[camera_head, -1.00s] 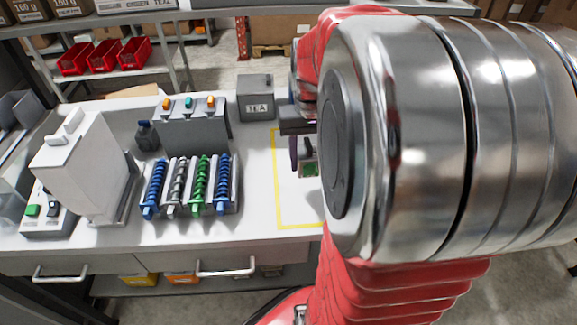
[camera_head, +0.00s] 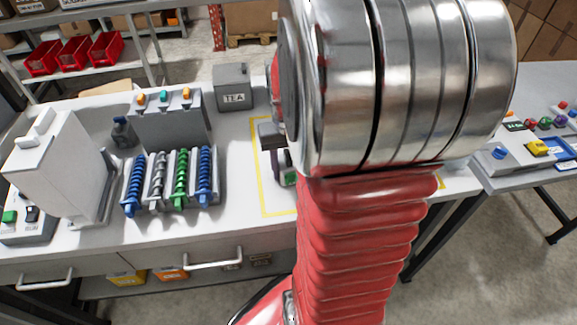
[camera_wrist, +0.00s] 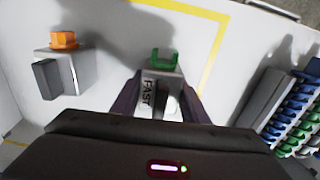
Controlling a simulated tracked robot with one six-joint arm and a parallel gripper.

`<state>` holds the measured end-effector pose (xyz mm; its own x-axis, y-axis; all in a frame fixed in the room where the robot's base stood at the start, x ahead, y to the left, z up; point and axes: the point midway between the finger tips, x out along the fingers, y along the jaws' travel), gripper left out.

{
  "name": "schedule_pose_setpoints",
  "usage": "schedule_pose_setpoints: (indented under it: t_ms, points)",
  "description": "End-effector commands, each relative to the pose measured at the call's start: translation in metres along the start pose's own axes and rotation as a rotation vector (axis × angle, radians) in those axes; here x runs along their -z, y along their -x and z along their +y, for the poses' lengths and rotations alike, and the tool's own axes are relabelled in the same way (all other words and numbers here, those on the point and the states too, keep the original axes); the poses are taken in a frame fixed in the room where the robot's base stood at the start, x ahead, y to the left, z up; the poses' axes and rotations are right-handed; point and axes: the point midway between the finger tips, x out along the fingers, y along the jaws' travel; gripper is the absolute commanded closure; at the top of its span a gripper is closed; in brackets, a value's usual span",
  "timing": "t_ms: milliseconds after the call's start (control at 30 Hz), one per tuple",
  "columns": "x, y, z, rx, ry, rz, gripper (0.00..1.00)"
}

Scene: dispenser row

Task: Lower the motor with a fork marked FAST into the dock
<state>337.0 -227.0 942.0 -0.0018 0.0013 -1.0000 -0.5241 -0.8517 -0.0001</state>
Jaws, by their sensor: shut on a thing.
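The motor (camera_wrist: 150,82) is a pale grey block marked FAST with a green fork on top. My gripper (camera_wrist: 157,100) is shut on it, with one dark finger on each side. In the head view a bit of the motor (camera_head: 290,178) shows green beside my gripper (camera_head: 276,160), over the yellow-outlined area of the white bench. My arm hides most of it there. I cannot tell whether the motor touches the bench. I cannot pick out the dock for certain in either view.
A grey block with an orange top (camera_wrist: 66,68) stands left in the wrist view. Spring dispensers (camera_head: 168,180), a white machine (camera_head: 58,165) and a grey TEA box (camera_head: 233,88) stand on the bench. A second table (camera_head: 525,165) with small coloured parts is at right.

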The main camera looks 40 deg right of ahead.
Motion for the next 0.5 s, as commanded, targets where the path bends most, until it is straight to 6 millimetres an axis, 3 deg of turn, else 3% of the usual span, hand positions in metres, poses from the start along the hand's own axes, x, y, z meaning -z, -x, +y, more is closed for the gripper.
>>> schedule_pose_setpoints:
  t_ms: [500]
  points:
    - [0.0008, -0.0061, -0.0001, 0.000, 0.000, 0.003, 0.93]
